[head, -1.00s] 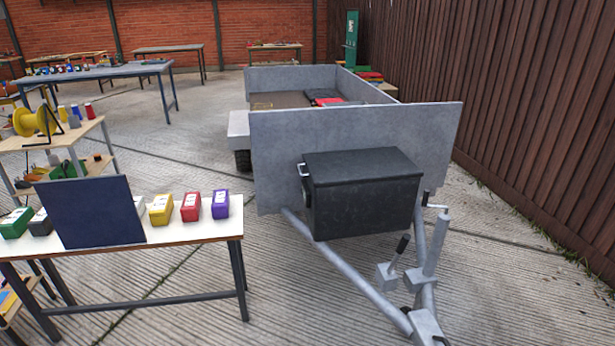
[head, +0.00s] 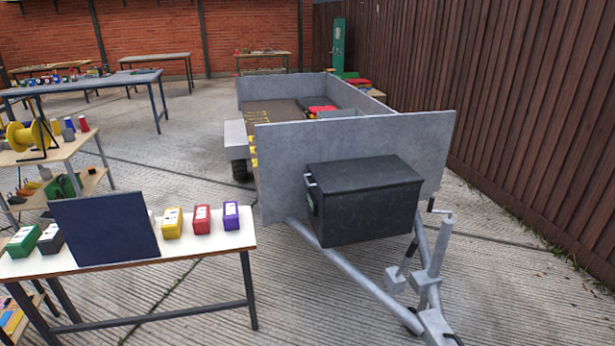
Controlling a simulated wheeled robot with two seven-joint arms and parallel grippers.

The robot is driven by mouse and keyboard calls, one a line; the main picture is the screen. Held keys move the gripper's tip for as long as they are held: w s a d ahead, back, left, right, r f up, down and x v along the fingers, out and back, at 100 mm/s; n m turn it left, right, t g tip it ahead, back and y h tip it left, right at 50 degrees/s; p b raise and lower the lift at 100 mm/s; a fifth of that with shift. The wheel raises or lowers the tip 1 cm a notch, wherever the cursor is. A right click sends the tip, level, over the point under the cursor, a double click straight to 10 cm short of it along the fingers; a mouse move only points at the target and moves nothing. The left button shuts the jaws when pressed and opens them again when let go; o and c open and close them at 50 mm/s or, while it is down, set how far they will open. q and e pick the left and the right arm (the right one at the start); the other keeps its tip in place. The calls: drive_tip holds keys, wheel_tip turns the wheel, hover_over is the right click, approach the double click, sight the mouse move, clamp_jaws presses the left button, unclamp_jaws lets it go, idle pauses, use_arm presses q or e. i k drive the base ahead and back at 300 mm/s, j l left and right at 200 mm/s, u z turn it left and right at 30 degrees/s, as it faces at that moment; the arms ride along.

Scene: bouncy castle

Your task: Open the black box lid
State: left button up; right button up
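The black box (head: 370,208) sits on the drawbar at the front of a grey trailer, right of the picture's middle. Its lid (head: 365,173) lies flat and closed on top. A pale metal handle (head: 310,181) shows on the box's left end, near the lid's edge. Neither of my grippers shows in the head view.
The trailer's grey front panel (head: 430,150) stands right behind the box. The drawbar (head: 352,275) and a jack post (head: 436,262) stick out towards me. A white-topped table (head: 190,246) with small coloured boxes and a dark panel (head: 105,228) stands left. A brown fence (head: 530,120) runs along the right.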

sight(359, 175)
drive_tip(key=i+j+u, duration=0.1)
drive_tip(key=i+j, duration=0.2)
drive_tip(key=i, duration=0.3)
drive_tip(key=i+j, duration=0.2)
drive_tip(key=i, duration=0.45)
drive_tip(key=i+j+u, duration=0.15)
drive_tip(key=i, duration=0.45)
drive_tip(key=i+j+u, duration=0.1)
drive_tip(key=i+j, duration=0.15)
drive_tip(key=i, duration=0.35)
